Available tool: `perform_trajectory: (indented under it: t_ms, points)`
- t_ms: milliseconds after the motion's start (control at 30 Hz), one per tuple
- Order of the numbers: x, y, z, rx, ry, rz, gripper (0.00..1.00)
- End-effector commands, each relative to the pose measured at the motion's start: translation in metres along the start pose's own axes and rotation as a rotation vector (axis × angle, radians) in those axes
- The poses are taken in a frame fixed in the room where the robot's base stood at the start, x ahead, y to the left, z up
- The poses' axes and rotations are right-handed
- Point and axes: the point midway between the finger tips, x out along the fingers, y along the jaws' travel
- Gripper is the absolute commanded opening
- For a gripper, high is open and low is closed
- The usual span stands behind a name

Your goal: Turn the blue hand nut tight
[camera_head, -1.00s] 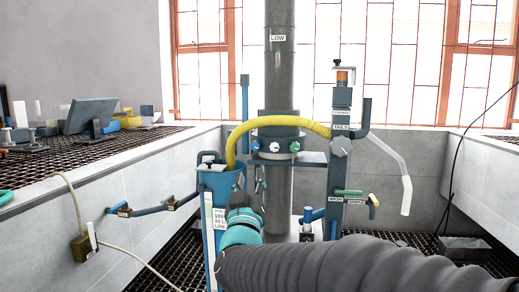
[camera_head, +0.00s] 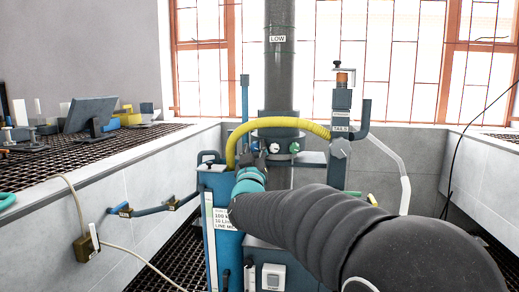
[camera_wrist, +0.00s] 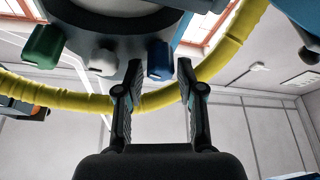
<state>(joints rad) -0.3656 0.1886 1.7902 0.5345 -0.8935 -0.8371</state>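The blue hand nut (camera_wrist: 159,60) sits on the underside rim of a round grey flange (camera_wrist: 95,18), as the wrist view shows it. My gripper (camera_wrist: 160,68) is open, with one finger to each side of the blue nut and a small gap on both sides. Whether the fingertips reach past the nut in depth, I cannot tell. To its left are a white nut (camera_wrist: 103,62) and a green nut (camera_wrist: 45,46). In the head view my gripper (camera_head: 258,155) is at the column flange, and it mostly hides the blue nut; the white nut (camera_head: 274,148) and green nut (camera_head: 294,147) show beside it.
A yellow hose (camera_head: 298,123) arches in front of the column (camera_head: 280,65), and in the wrist view it passes close behind my fingers. A blue tank (camera_head: 217,183) stands left of my gripper. A grey post labelled TAILS (camera_head: 341,115) stands to the right.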

Motion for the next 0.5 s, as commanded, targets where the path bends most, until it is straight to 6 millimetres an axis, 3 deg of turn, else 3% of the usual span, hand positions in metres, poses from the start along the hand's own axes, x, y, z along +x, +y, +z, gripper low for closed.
perform_trajectory:
  t_ms: [200,367,433,467,500]
  points:
    - [0.000,0.000,0.000,0.000,0.000,0.000,0.38]
    - [0.000,0.000,0.000,0.000,0.000,0.001,0.00]
    - [0.000,0.001,0.000,0.000,0.000,0.001,0.00]
    - [0.001,0.017,0.005,-0.002,-0.001,0.005,0.00]
    - [0.001,0.011,0.004,0.001,0.000,0.004,0.00]
